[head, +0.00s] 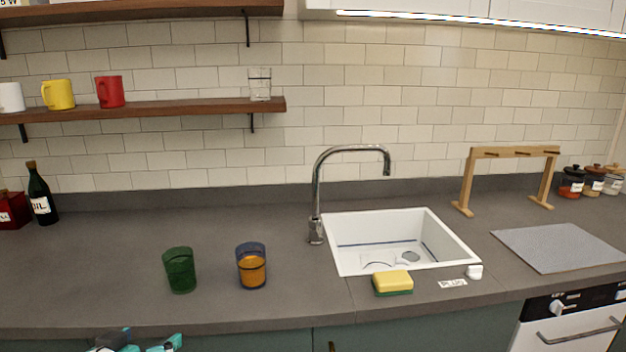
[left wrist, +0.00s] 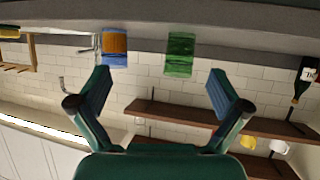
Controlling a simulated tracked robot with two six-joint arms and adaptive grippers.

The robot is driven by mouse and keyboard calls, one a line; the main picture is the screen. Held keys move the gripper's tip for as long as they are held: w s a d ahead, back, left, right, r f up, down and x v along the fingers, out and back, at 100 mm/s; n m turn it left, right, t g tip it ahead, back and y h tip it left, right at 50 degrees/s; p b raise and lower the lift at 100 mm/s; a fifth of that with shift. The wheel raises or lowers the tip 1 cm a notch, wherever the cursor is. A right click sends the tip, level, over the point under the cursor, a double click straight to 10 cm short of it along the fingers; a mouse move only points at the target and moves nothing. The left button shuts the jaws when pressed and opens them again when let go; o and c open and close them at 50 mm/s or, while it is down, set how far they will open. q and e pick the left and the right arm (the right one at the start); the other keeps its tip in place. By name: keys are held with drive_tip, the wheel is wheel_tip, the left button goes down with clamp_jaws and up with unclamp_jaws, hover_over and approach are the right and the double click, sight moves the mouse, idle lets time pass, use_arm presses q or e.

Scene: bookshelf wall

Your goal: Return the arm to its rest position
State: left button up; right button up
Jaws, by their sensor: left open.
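My left gripper (head: 140,345) shows only in part at the bottom left edge of the head view, in front of the counter edge. In the left wrist view my left gripper (left wrist: 159,77) has its two fingers spread wide with nothing between them. A green glass (head: 180,270) stands upright on the counter beyond it, and a glass with a blue rim and orange lower part (head: 251,266) stands to its right. The left wrist view is upside down and shows the green glass (left wrist: 180,54) and the blue-orange glass (left wrist: 115,47) beyond the fingers. My right gripper is in neither view.
A white sink (head: 450,246) with a tap (head: 317,200) and a yellow-green sponge (head: 393,282) lie to the right. A dark oil bottle (head: 40,195) stands at the far left. A wall shelf (head: 180,108) holds mugs and a glass. The counter's left middle is clear.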

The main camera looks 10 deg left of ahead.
use_arm(q)
drive_tip(key=s+d+f+g+h+p, duration=0.1)
drive_tip(key=s+d+f+g+h, duration=0.15)
drive_tip(key=d+f, duration=0.65)
drive_tip(key=s+d+f+g+h+p, duration=0.15)
drive_tip(key=d+f+g, duration=0.25)
drive_tip(key=d+f, duration=0.5)
drive_tip(key=s+d+f+g, duration=0.2)
drive_tip(key=s+f+g, duration=0.1)
drive_tip(key=s+f, duration=0.4)
drive_tip(key=s+d+f+n+g+p, duration=0.1)
drive_tip(key=s+d+f+g, duration=0.2)
drive_tip(key=s+f, duration=0.4)
drive_tip(key=s, duration=0.2)
drive_tip(key=shift+s, duration=0.35)
drive_tip(key=shift+d+f, duration=0.1)
drive_tip(key=shift+d, duration=0.05)
drive_tip(key=shift+c, duration=0.3)
